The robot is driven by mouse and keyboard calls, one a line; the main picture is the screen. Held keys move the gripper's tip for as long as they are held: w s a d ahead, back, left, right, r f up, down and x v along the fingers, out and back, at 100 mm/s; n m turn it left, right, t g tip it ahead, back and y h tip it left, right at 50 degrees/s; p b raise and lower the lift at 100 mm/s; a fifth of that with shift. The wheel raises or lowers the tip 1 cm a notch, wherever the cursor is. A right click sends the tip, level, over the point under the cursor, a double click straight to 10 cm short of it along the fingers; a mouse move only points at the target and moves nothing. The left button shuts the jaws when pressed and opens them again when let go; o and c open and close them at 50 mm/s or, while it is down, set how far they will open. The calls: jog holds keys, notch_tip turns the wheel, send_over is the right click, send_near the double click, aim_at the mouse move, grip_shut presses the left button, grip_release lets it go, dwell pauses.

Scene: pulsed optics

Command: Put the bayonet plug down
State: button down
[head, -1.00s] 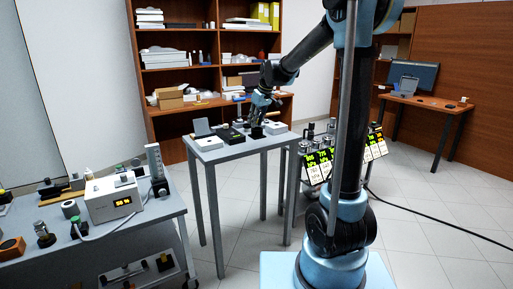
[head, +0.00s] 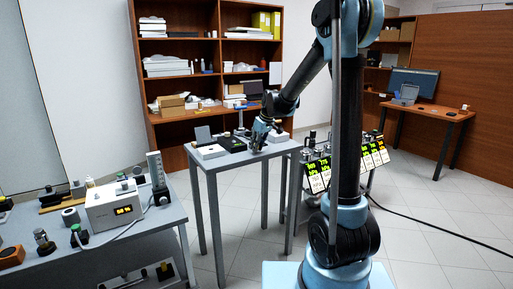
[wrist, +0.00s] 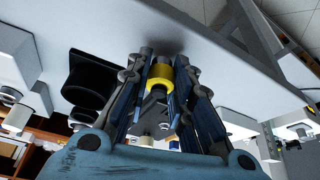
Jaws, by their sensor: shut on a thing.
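My gripper (wrist: 161,62) is shut on the bayonet plug (wrist: 159,75), a dark piece with a bright yellow ring, seen between the fingers in the wrist view. Its end faces the pale grey tabletop (wrist: 200,45), with a soft shadow just beyond it. I cannot tell whether it touches the top. In the head view my gripper (head: 257,143) is low over the right part of the small grey table (head: 252,161); the plug is too small to make out there.
A black piece (wrist: 90,82) stands close beside the fingers in the wrist view. A white box (head: 208,152) and a black box (head: 231,144) are on the table left of my gripper. A bench with instruments (head: 150,224) is at left, and gauges with lit displays (head: 320,172) at right.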

jog(key=shift+s+f, duration=0.15)
jog(key=shift+f, duration=0.45)
jog(key=c, duration=1.4)
grip_release()
jog(key=shift+f, duration=0.2)
jog(key=shift+r, duration=0.15)
